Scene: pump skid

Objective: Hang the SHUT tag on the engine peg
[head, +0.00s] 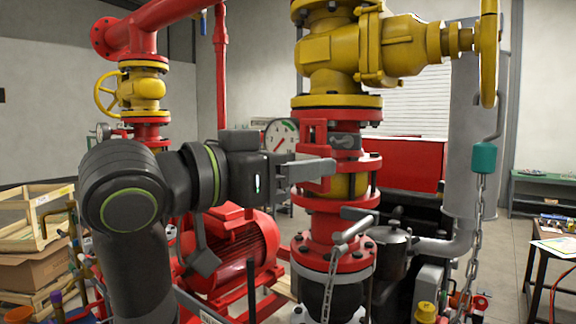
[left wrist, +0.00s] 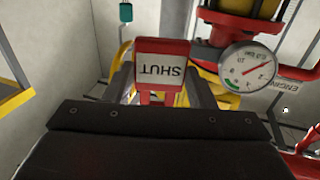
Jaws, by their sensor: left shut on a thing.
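My left gripper (head: 328,169) is shut on the SHUT tag, in front of the red and yellow pipe stack in the head view. In the left wrist view the SHUT tag (left wrist: 162,68) is a white plate with a red edge, between the fingers, its lettering upside down. In the head view a red piece (head: 313,131) by the fingers seems to be part of it. A label starting "ENGI" (left wrist: 295,78) shows at the right of the left wrist view. I cannot make out the engine peg clearly. My right gripper is not in view.
A round gauge (head: 281,137) is close behind the left gripper, also in the left wrist view (left wrist: 247,67). A yellow valve (head: 345,50) stands above. A chain (head: 478,215) hangs at the right. A red motor (head: 235,245) is below the arm.

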